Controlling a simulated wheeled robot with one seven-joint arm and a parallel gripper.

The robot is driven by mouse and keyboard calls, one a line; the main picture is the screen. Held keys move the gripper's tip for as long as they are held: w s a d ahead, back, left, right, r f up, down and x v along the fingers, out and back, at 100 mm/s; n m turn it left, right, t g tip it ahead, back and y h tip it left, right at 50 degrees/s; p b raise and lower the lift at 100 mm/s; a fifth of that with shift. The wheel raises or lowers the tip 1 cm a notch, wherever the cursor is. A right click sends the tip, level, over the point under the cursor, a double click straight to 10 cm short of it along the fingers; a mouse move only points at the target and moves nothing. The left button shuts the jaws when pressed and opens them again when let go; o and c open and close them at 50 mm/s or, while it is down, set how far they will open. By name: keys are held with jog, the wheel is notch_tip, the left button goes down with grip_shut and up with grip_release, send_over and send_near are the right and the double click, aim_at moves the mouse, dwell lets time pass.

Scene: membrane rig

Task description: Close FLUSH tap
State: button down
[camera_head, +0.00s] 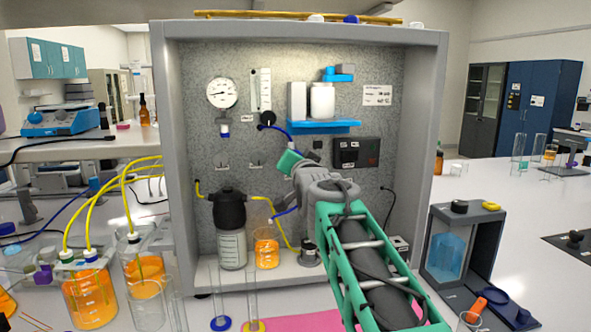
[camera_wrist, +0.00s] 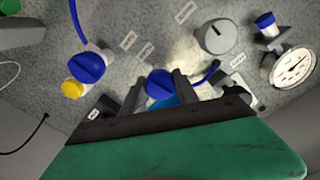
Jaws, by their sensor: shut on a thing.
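In the wrist view, a blue tap handle (camera_wrist: 160,84) sits between the two fingers of my gripper (camera_wrist: 157,92). The fingers are shut on it, one on each side. Its lower part is hidden behind the gripper body, and I cannot read a FLUSH label on it. A second blue tap handle (camera_wrist: 86,67) with a yellow cap (camera_wrist: 72,89) stands apart to the left. In the head view, my gripper (camera_head: 289,162) is against the grey speckled panel (camera_head: 215,150), and it hides its fingertips and the held tap.
A pressure gauge (camera_head: 221,92) and a flow meter (camera_head: 260,90) are on the panel's upper left. A blue shelf (camera_head: 318,127) holds a white container. Below stand a dark-topped bottle (camera_head: 230,230) and an orange beaker (camera_head: 267,250). The cabinet's side walls (camera_head: 428,140) bound the space.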

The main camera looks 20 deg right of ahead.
jog(key=shift+m+b, duration=0.65)
jog(key=shift+m, duration=0.45)
jog(key=c, duration=0.9)
grip_release()
jog(key=b+v, duration=0.1)
jog(key=v, duration=0.6)
jog(key=shift+s, duration=0.45)
